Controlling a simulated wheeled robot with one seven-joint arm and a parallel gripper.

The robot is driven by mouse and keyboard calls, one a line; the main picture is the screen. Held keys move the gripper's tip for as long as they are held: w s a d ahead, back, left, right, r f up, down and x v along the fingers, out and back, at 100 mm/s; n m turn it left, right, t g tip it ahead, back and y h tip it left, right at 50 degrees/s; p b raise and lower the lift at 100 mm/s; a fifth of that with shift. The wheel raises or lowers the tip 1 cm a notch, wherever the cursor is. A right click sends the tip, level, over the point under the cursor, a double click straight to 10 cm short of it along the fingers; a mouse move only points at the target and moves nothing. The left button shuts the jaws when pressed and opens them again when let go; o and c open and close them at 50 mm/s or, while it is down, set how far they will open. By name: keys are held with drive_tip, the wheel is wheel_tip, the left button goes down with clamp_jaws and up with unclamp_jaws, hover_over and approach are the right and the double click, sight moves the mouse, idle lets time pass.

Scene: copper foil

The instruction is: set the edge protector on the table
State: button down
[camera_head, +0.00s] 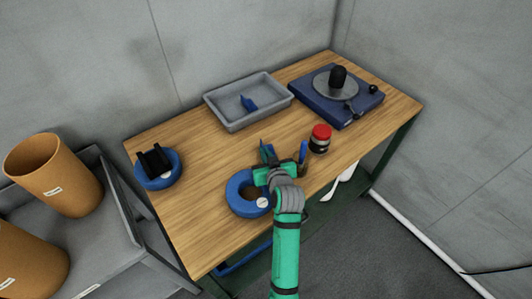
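My gripper (285,153) is above the front middle of the wooden table (205,150), its two fingers spread apart with nothing visible between them. I cannot tell for certain which piece is the edge protector. A black angular piece (154,160) rests on a blue round holder (160,182) at the table's left end. A small blue angular piece (249,103) lies inside the grey tray (213,108) at the back. Both are apart from my gripper.
A red-lidded jar (320,136) stands close on the right. A blue turntable-like device (309,98) with a black knob-shaped object (338,77) fills the back right. Brown bins (58,180) stand left. The table's left middle is bare.

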drive_tip(key=shift+f, duration=0.15)
drive_tip(key=c, duration=2)
unclamp_jaws()
drive_tip(key=shift+a, duration=0.1)
